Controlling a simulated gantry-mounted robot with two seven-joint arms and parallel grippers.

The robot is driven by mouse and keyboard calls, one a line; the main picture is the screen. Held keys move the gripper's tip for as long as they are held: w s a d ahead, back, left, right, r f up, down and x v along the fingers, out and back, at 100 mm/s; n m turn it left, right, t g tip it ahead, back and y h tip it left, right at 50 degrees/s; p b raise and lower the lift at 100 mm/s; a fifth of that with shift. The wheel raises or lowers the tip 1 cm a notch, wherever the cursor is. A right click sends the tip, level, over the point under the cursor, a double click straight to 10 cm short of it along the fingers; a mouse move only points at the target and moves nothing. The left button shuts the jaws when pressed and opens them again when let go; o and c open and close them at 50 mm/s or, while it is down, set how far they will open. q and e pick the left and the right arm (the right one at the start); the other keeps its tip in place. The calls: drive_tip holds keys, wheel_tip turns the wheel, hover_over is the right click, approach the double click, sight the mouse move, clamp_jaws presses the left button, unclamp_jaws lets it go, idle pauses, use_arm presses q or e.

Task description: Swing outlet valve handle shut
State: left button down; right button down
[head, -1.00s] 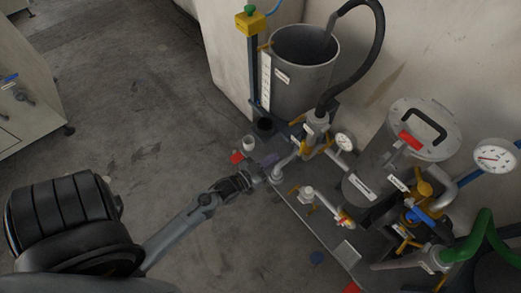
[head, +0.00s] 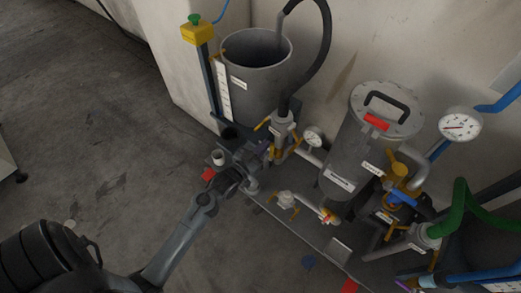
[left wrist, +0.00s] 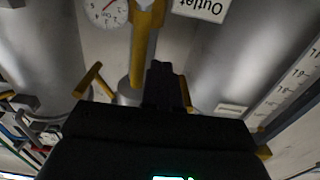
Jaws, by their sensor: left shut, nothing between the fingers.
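The outlet valve (head: 283,122) is a grey body with yellow parts below the black hose in the head view. A yellow bar (head: 277,153) hangs at its lower side, close to my left gripper (head: 262,150). In the left wrist view a white "Outlet" label (left wrist: 203,7) shows upside down, beside a yellow upright bar (left wrist: 146,38). My left gripper (left wrist: 162,78) is shut and empty, its dark fingertips just in front of this bar's lower end. I cannot tell whether they touch it. The wrist body hides the lower part of that view. My right gripper is out of view.
A grey open tank (head: 256,75) stands behind the valve, with a gauge (head: 313,136) to the right. A lidded filter vessel (head: 357,150) and other yellow-handled valves crowd the right.

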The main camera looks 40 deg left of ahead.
use_arm(q)
drive_tip(key=shift+d+r, duration=0.1)
drive_tip(key=shift+d+r+p, duration=0.1)
drive_tip(key=shift+d+p, duration=0.55)
drive_tip(key=shift+d, duration=0.25)
drive_tip(key=shift+w+d+p, duration=0.1)
drive_tip(key=shift+d+p, duration=0.3)
drive_tip(key=shift+d, duration=0.45)
